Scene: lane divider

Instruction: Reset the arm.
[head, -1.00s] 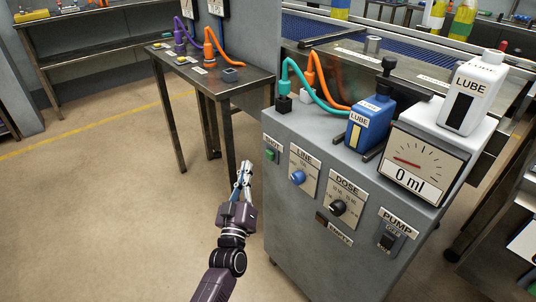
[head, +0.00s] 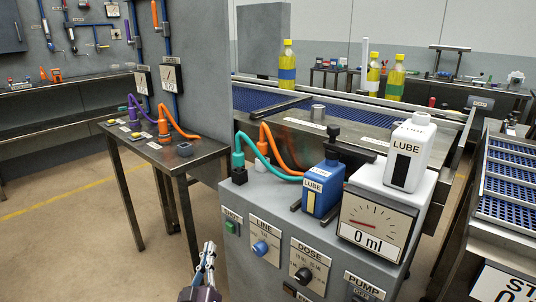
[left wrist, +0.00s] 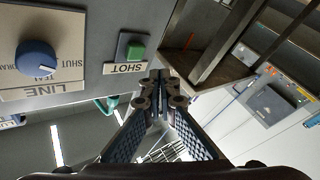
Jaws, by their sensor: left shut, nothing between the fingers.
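My left gripper (head: 208,258) is in the lower middle of the head view, in front of the left edge of the grey lube cabinet (head: 262,208). Its fingers are shut, pointing up, with nothing between them. In the left wrist view the fingertips (left wrist: 161,84) meet near the middle, apart from the green SHOT button (left wrist: 135,50). The blue LINE knob (left wrist: 36,60) is at the left of that view. My right gripper is in neither view.
The cabinet carries a blue LUBE bottle (head: 322,192), a white LUBE bottle (head: 407,155) and a gauge (head: 370,228) reading 0 ml. A steel table (head: 190,158) with purple and orange hoses stands at the left. Open floor (head: 75,235) lies left of the gripper.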

